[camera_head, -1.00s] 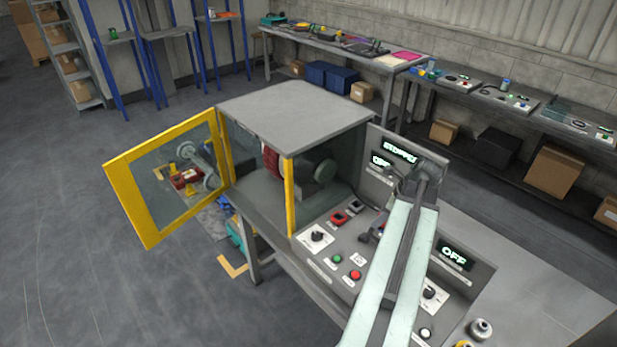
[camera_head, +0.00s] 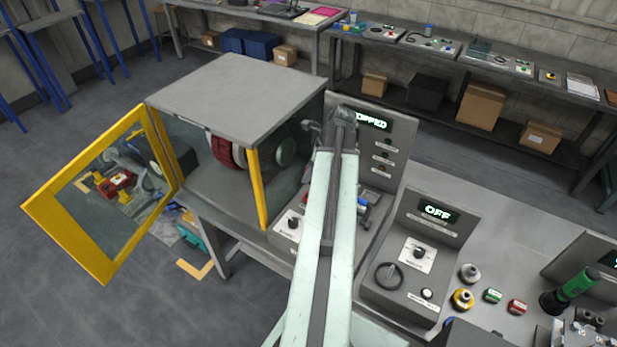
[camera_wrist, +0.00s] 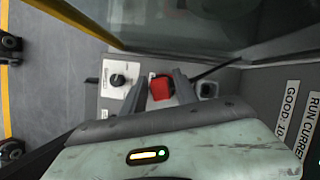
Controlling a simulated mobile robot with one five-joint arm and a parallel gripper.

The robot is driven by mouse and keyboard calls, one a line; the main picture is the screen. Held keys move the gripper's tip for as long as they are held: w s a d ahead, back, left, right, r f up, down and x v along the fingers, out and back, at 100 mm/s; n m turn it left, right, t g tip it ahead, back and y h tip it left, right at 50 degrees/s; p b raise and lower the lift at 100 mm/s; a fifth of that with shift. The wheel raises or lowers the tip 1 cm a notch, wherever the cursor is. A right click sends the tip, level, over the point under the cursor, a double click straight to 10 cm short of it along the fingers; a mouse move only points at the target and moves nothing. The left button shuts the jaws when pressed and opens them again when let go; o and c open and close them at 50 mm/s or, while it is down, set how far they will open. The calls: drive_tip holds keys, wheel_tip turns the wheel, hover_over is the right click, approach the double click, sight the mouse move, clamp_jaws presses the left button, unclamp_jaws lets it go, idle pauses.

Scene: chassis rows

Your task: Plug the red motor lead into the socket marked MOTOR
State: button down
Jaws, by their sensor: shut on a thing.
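The red motor lead's plug (camera_wrist: 161,88) shows in the wrist view between the two fingers of my gripper (camera_wrist: 162,92), which is shut on it. The plug is over the grey console panel; I cannot tell whether it is seated in a socket. A dark square fitting (camera_wrist: 207,89) lies just right of the right finger, with a black cable (camera_wrist: 213,69) running up to the right. No MOTOR marking is readable.
A grey test cabinet (camera_head: 240,95) has its yellow-framed door (camera_head: 65,245) open at left. A black knob (camera_wrist: 118,80) on a white plate is left of the plug.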

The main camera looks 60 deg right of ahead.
sight(306, 195)
drive_tip(key=shift+s+f+b, duration=0.1)
drive_tip(key=shift+f+b, duration=0.25)
drive_tip(key=shift+f, duration=0.65)
wheel_tip(306, 195, down, 4)
drive_tip(key=b, duration=0.3)
drive_tip(key=shift+r+b, duration=0.1)
drive_tip(key=shift+b, duration=0.25)
drive_tip(key=shift+f+b, duration=1.35)
drive_tip(key=shift+b, duration=0.05)
drive_tip(key=c, duration=0.9)
unclamp_jaws()
drive_tip(key=shift+r, duration=0.1)
drive_tip(key=shift+o, duration=0.2)
drive_tip(key=p+v, duration=0.7)
drive_tip(key=shift+r, duration=0.35)
